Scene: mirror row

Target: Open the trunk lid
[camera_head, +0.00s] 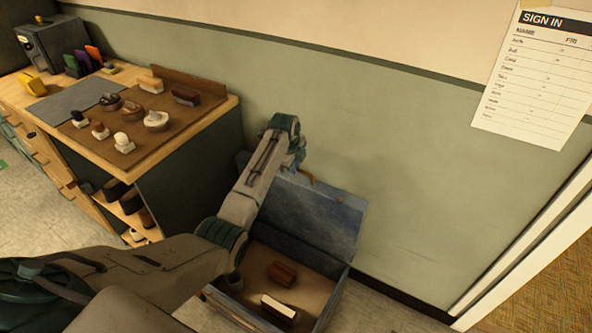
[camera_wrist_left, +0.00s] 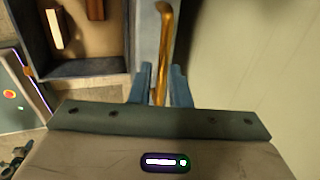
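The trunk (camera_head: 340,288) stands on the floor by the wall, its blue-grey lid (camera_head: 335,212) raised and standing up at the wall side. The trunk's inside is exposed, with a brown block (camera_head: 282,273) and a white-topped brown block (camera_head: 279,309) in it. A brass handle (camera_head: 318,183) is at the lid's upper edge; it also shows in the left wrist view (camera_wrist_left: 166,38). My left gripper (camera_wrist_left: 161,80) has its blue fingers on either side of the handle, close against it. In the head view my left arm covers part of the lid and trunk. My right gripper is out of view.
A wooden workbench (camera_head: 190,131) with several brushes and tins on a brown mat stands left of the trunk. The green wall (camera_head: 400,170) is close behind the lid. A white door frame (camera_head: 520,255) is at the right. Some floor (camera_head: 385,310) is clear right of the trunk.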

